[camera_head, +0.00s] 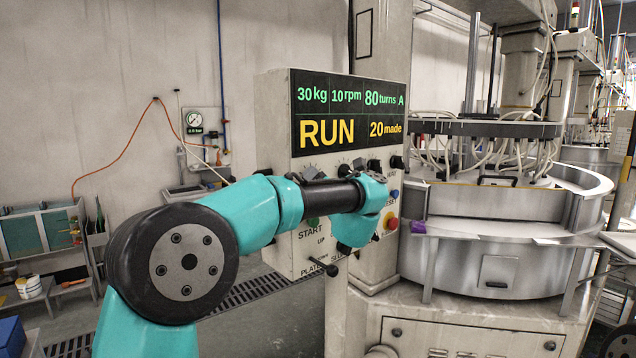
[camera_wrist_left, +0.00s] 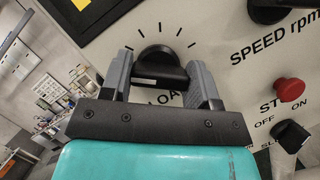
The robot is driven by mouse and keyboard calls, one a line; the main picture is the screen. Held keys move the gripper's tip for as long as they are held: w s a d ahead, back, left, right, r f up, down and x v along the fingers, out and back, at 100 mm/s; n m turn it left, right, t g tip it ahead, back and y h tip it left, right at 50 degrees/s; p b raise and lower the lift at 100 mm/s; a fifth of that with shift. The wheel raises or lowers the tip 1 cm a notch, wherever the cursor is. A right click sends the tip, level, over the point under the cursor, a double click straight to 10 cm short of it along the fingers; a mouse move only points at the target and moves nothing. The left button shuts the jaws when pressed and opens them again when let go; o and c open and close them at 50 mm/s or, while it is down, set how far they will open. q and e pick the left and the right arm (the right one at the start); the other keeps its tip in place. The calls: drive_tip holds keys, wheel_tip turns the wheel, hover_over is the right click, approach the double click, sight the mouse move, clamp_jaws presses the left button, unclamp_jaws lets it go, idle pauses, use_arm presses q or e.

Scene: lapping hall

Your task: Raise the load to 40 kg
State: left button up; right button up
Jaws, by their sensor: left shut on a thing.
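The control panel (camera_head: 285,125) stands in the middle of the head view. Its display (camera_head: 348,110) reads 30 kg, 10 rpm, 80 turns A, RUN and 20 made. In the left wrist view my left gripper (camera_wrist_left: 162,78) is shut on a black knob (camera_wrist_left: 158,58), one finger on each side. The lettering under the knob is partly covered but looks like LOAD, and tick marks fan out around it. In the head view my arm largely hides this gripper and the knob. My right gripper is not in view.
Other panel knobs (camera_head: 374,165) sit to the right. A red button (camera_wrist_left: 290,89) and a black switch (camera_wrist_left: 290,135) are right of the gripper in the wrist view. The round lapping machine (camera_head: 490,255) stands right of the panel; a bench (camera_head: 40,235) is far left.

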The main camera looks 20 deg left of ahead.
use_arm(q)
drive_tip(key=shift+m+h, duration=1)
drive_tip(key=shift+m, duration=1.1)
drive_tip(key=o, duration=0.9)
drive_tip(key=shift+d, duration=0.1)
drive_tip(key=v, duration=1.7)
drive_tip(key=shift+s, duration=0.15)
